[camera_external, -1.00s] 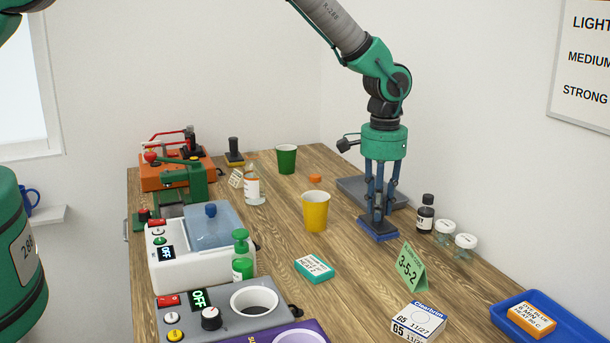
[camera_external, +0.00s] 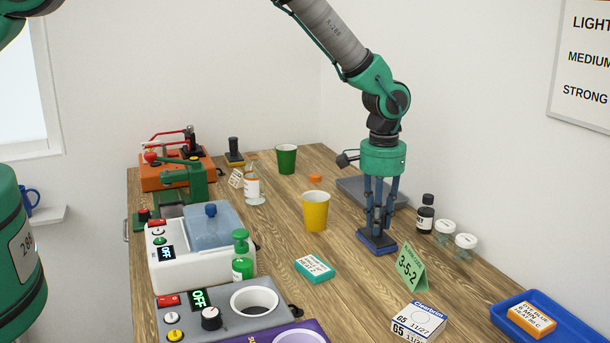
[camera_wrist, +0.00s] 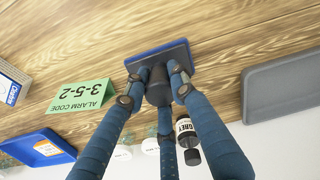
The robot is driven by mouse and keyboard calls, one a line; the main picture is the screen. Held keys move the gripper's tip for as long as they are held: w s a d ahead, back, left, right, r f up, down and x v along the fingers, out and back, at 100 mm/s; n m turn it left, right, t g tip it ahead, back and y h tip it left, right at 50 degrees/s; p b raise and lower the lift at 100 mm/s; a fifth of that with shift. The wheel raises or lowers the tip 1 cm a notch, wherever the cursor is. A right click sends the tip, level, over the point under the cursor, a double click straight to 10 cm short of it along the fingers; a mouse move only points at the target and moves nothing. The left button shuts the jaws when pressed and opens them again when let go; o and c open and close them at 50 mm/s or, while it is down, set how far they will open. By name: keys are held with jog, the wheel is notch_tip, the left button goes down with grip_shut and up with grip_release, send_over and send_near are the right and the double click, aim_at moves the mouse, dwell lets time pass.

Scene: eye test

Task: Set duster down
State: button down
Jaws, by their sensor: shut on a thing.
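The duster (camera_external: 377,246) has a flat blue block and a dark grey handle. My gripper (camera_external: 376,230) is upright above it, with its blue fingers closed around the handle. In the wrist view, the fingertips (camera_wrist: 157,80) are around the handle, and the duster's blue block (camera_wrist: 180,54) is level against the wooden table (camera_wrist: 90,45). The block is at or just above the table top; I cannot tell whether it touches. Part of the handle is hidden by the fingers.
A green alarm-code card (camera_external: 411,268) stands close in front at right. A dark bottle (camera_external: 425,216) and white-lidded jars (camera_external: 465,243) are to the right. A grey tray (camera_external: 350,186) lies behind, a yellow cup (camera_external: 316,212) to the left. Bare wood lies in front-left.

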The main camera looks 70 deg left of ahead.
jog(key=c, duration=1.4)
grip_release()
jog(key=shift+f, duration=0.1)
jog(key=shift+c, duration=0.2)
notch_tip(320, 180, up, 12)
jog(key=shift+r+b, duration=0.15)
jog(key=shift+b, duration=0.45)
